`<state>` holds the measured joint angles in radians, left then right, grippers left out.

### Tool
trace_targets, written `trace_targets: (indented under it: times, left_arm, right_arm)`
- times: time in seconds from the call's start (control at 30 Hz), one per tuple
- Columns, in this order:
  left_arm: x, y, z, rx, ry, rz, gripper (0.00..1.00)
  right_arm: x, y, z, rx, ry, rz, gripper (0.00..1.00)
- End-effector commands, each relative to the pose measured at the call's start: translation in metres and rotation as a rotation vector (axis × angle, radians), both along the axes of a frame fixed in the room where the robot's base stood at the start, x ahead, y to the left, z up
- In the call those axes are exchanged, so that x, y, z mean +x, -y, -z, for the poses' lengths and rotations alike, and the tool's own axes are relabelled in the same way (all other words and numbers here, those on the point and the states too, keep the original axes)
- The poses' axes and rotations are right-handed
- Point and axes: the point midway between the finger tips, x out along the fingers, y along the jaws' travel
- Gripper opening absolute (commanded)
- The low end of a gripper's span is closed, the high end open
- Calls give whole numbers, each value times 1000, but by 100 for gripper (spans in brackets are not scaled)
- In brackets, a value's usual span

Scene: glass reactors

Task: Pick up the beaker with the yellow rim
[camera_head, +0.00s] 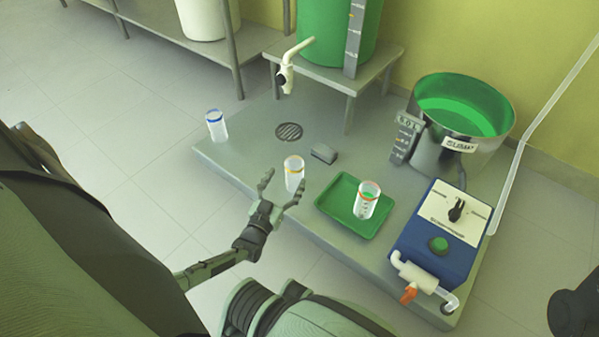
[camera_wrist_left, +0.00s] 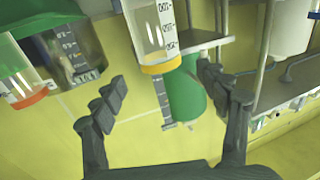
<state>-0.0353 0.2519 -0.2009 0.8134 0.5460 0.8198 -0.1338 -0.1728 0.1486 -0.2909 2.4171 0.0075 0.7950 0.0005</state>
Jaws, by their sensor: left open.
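The beaker with the yellow rim (camera_head: 294,174) stands upright on the grey platform in the head view. It is clear and has dark markings. My left gripper (camera_head: 284,186) is open just in front of it, fingers pointing at it. In the left wrist view, which looks upside down, the beaker (camera_wrist_left: 153,32) shows beyond the gap between the open fingers (camera_wrist_left: 163,88). I cannot tell if any finger touches it. My right gripper is not clearly in view.
A red-orange-rimmed beaker (camera_head: 366,201) stands in a green tray (camera_head: 335,215) to the right. A blue-rimmed beaker (camera_head: 216,126) stands at the platform's left edge. A small grey block (camera_head: 324,153), a blue control box (camera_head: 437,238) and a steel pot (camera_head: 455,150) are also there.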

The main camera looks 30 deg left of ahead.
Motion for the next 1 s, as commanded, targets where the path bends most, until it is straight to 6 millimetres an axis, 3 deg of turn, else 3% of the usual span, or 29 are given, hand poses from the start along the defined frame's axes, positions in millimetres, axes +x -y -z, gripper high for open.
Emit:
trace_targets:
  times: [0.47,0.77,1.0]
  left_arm:
    - [63,-12,4,1,4,2,74]
    - [68,-13,2,0,2,2,74]
    - [68,-13,2,-1,2,3,47]
  right_arm:
    - [1,-5,-1,-45,61,5,40]
    - [1,-5,-3,-50,63,6,40]
    - [1,-5,-3,-50,63,6,40]
